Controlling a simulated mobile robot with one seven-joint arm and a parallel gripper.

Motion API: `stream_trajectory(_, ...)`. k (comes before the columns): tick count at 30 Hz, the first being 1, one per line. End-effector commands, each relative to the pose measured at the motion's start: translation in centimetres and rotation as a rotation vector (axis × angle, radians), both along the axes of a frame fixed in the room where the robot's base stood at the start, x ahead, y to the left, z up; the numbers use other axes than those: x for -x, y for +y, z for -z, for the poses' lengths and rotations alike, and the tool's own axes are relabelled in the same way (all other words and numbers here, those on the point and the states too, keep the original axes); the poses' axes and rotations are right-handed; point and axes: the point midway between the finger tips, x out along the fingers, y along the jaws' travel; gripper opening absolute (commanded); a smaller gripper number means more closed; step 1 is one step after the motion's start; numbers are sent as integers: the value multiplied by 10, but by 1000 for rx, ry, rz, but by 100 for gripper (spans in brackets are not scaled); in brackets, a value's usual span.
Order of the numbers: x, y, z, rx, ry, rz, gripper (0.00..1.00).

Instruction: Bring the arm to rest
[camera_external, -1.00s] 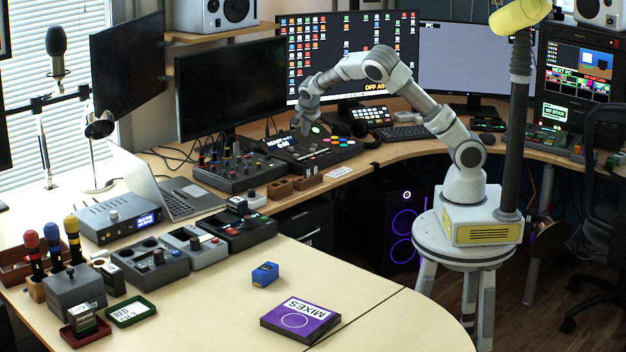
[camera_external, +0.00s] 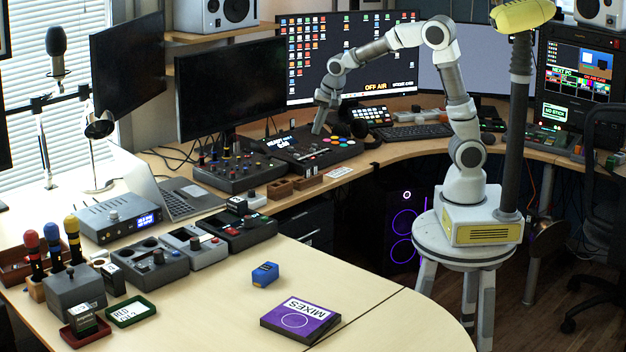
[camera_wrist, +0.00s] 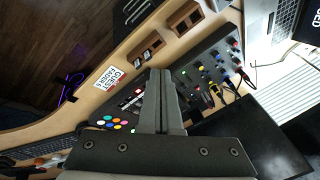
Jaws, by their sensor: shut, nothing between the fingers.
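My arm rises from its base on a round stool at the right and arches left over the back desk. My gripper (camera_external: 318,130) points down over the dark control deck with coloured round buttons (camera_external: 330,146). In the wrist view my gripper (camera_wrist: 158,72) has its two fingers together, with nothing between them. The control deck (camera_wrist: 122,108) shows partly behind the fingers there. I cannot tell from these views how far the fingertips are above the deck.
A mixer with knobs (camera_external: 238,172) stands left of the deck, and a keyboard (camera_external: 415,132) lies to the right. Monitors (camera_external: 345,60) stand close behind. The front table holds a purple MIXES case (camera_external: 300,318) and a blue block (camera_external: 265,274), with clear surface around them.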

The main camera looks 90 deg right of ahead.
Motion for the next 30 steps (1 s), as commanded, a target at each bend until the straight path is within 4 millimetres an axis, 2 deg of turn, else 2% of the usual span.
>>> stream_trajectory(1,7,19,-10,-9,-8,-76,0)
stream_trajectory(6,34,79,-35,-7,-12,-361,0)
stream_trajectory(11,67,130,-54,34,-19,-635,0)
stream_trajectory(15,101,170,-65,102,-22,-874,0)
stream_trajectory(21,152,213,-69,234,-10,-1184,0)
stream_trajectory(29,205,243,-59,417,34,-1490,0)
stream_trajectory(30,201,242,-81,406,34,-1479,0)
